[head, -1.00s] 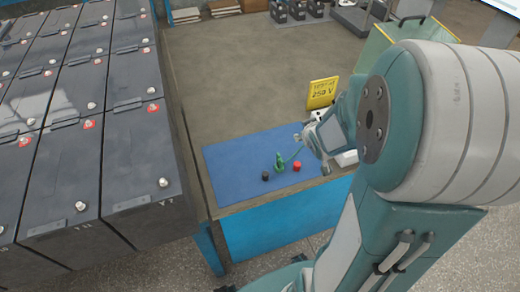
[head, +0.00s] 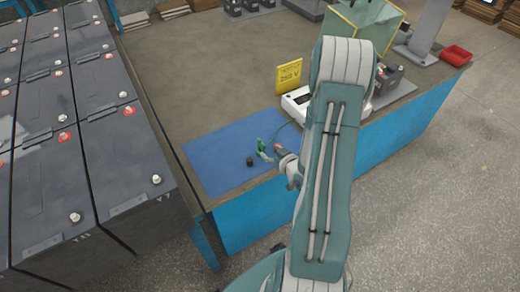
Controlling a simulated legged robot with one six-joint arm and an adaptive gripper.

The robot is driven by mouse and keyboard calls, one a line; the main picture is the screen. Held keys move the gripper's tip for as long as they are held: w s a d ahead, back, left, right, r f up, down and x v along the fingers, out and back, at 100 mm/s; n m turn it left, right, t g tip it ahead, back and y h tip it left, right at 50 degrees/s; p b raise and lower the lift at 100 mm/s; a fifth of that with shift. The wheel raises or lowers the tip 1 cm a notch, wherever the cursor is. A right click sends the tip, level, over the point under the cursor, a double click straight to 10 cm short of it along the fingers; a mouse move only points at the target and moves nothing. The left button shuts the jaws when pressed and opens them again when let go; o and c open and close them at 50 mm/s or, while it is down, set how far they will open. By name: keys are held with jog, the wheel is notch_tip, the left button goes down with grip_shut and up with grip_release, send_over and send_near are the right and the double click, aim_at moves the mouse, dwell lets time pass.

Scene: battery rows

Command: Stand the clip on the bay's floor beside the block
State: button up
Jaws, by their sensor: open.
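A small green clip (head: 262,147) stands on the blue mat (head: 215,152). A thin green cable (head: 281,131) runs from near it toward a white box. A small black cylindrical piece (head: 250,161) lies on the mat just left of the clip. A red piece (head: 278,148) shows just right of it, partly hidden by my gripper. My gripper (head: 270,155) is open, small in the view, and close to the clip's right side. I cannot tell whether it touches the clip. A glass box with yellow edges (head: 366,22) stands far back on the bench; its floor is mostly hidden.
A yellow 250 V sign (head: 289,75) and the white box (head: 297,101) stand behind the mat. Dark battery rows (head: 125,150) fill the left. A red tray (head: 456,55) is at the bench's far right end.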

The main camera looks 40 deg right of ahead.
aim_at(263, 146)
jog(key=shift+x, duration=0.75)
jog(key=shift+w+a+f, duration=0.15)
jog(key=shift+w+a, duration=0.05)
jog(key=shift+w, duration=0.4)
jog(key=x, duration=0.4)
jog(key=shift+w+d+f, duration=0.15)
jog(key=shift+w, duration=0.1)
jog(key=shift+w+d+f, duration=0.1)
jog(key=shift+w+d, duration=0.05)
jog(key=shift+d, duration=0.05)
jog(key=shift+a, duration=0.15)
grip_shut()
